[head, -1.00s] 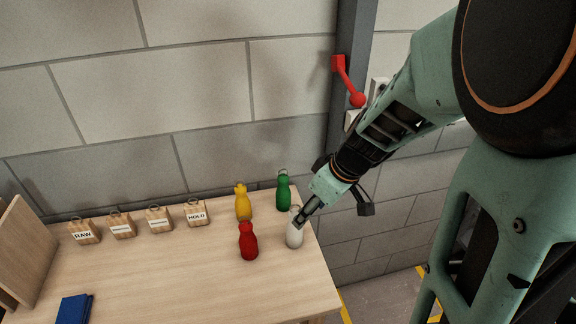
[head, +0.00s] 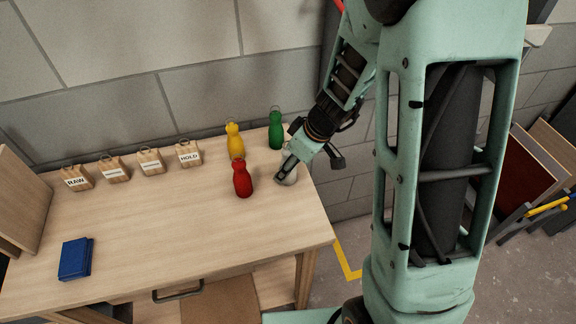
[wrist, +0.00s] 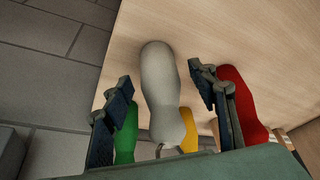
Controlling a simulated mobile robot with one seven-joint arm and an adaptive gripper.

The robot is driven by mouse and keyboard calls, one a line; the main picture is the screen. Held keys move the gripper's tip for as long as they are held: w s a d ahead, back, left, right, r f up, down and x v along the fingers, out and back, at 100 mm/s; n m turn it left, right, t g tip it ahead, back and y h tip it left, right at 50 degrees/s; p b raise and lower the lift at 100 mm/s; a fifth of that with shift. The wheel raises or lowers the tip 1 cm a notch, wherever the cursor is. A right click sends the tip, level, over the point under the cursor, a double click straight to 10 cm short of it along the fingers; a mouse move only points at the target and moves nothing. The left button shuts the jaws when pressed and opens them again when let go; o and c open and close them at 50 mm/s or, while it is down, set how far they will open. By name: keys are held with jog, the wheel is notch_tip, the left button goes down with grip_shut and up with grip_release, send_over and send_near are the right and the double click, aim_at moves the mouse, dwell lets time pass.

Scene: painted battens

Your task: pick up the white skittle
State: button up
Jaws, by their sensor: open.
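The white skittle (head: 288,176) stands near the right end of the wooden table (head: 200,235), mostly hidden behind my gripper (head: 286,165) in the head view. In the wrist view the white skittle (wrist: 161,85) lies between the two dark fingers of my gripper (wrist: 160,95), which are open with a gap on each side. The red skittle (head: 242,179) is just left of it, the green skittle (head: 276,130) behind it, and the yellow skittle (head: 234,140) behind and left. Whether a finger touches the white skittle cannot be told.
Several wooden tagged blocks, one marked HOLD (head: 188,154), line the table's back edge by the wall. A blue book-like item (head: 76,259) lies at the front left. The table's middle is clear. In the wrist view the red skittle (wrist: 242,100) is close beside the right finger.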

jog(key=shift+x, duration=0.8)
jog(key=c, duration=1.3)
jog(key=shift+r, duration=0.15)
